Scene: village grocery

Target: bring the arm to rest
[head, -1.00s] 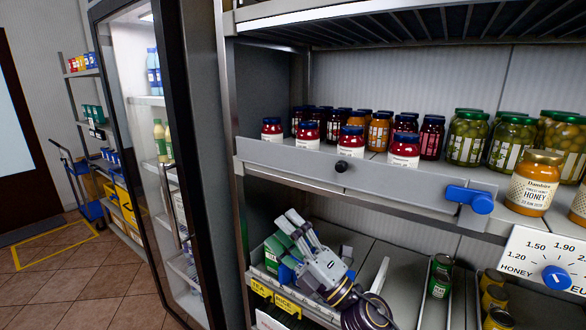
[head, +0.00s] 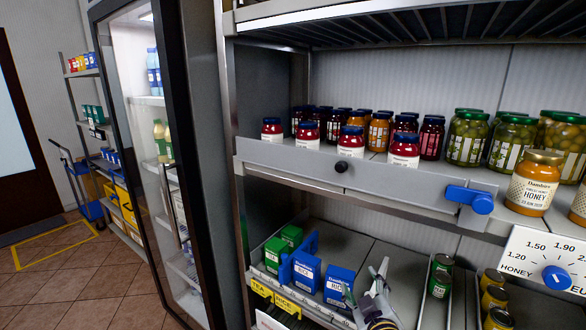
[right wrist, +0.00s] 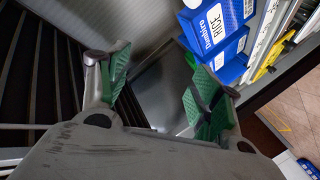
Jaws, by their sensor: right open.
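My right gripper (head: 366,282) is low in the head view, over the lower shelf and just right of the blue rice boxes (head: 338,284). Its fingers are apart with nothing between them. In the right wrist view the open green-padded fingers (right wrist: 160,86) show with an empty gap, and blue rice boxes (right wrist: 214,28) lie beyond them at the top right. My left gripper is in neither view.
Green boxes (head: 276,252) stand left of the rice. A shelf divider (head: 426,290) and green-labelled cans (head: 440,278) are to the right. A glass-door fridge (head: 150,150) stands left.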

